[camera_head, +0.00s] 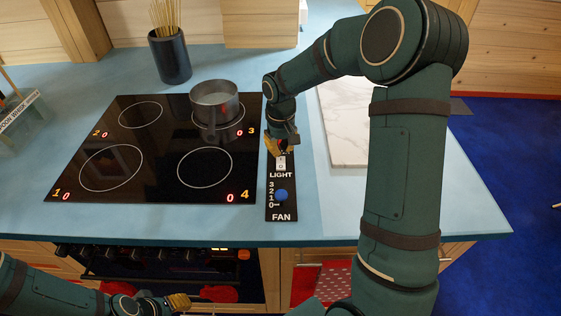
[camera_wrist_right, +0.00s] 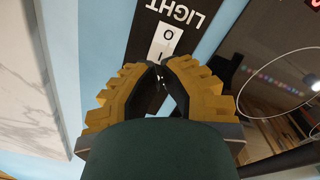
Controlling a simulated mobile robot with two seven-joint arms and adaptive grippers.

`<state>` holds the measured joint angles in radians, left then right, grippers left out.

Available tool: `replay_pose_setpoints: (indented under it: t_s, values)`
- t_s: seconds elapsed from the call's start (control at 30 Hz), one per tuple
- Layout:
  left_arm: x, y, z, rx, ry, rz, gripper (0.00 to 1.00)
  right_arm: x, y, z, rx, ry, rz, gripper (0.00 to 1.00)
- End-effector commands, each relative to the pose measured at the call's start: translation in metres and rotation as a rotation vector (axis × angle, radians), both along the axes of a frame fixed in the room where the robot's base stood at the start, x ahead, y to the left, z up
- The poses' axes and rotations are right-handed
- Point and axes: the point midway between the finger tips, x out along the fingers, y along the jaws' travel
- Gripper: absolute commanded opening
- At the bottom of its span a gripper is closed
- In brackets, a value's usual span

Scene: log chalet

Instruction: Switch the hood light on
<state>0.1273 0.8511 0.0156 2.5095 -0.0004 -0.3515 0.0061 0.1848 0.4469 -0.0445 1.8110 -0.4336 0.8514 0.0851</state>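The black control panel (camera_head: 270,208) lies on the blue counter right of the cooktop, with the words LIGHT and FAN. The white light switch (camera_head: 281,163) sits at its upper end; in the right wrist view the switch (camera_wrist_right: 164,48) shows 0 and I marks. My right gripper (camera_head: 279,146) is at the switch. In the right wrist view its yellow fingertips (camera_wrist_right: 158,66) are together, empty, over the I end; I cannot tell whether they touch it. My left gripper (camera_head: 178,301) is low in front of the oven, its opening unclear.
A blue fan knob (camera_head: 281,195) stands on the panel below the switch. A grey pot (camera_head: 214,103) sits on the black cooktop (camera_head: 150,185), near my right gripper. A marble board (camera_head: 345,130) lies to the right, partly behind my arm. A dark pasta holder (camera_head: 171,58) stands behind.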

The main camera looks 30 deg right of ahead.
Motion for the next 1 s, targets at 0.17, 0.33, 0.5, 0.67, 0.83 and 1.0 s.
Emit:
replay_pose_setpoints:
  t_s: [0.17, 0.33, 0.5, 0.67, 0.83, 1.0]
  values:
    - [0.000, 0.000, -0.002, 0.000, 0.000, 0.000, 0.47, 0.000, 0.000, -0.003, 0.000, 0.000, 0.000, 0.00]
    - [0.000, 0.000, -0.004, 0.000, 0.000, 0.000, 0.47, 0.000, 0.000, -0.006, 0.000, 0.000, 0.000, 0.00]
    - [0.000, 0.000, -0.005, 0.000, 0.000, 0.000, 0.47, 0.000, 0.000, -0.008, 0.000, 0.000, 0.000, 0.00]
    - [0.000, 0.000, -0.006, 0.000, 0.000, 0.000, 0.47, 0.000, 0.000, -0.010, 0.000, 0.000, 0.000, 0.00]
    - [0.000, 0.000, -0.008, 0.000, 0.000, 0.000, 0.47, 0.000, 0.000, -0.012, 0.000, 0.000, 0.000, 0.00]
    - [0.000, 0.000, -0.009, 0.000, 0.000, 0.000, 0.47, 0.000, 0.000, -0.015, 0.000, 0.001, 0.000, 0.00]
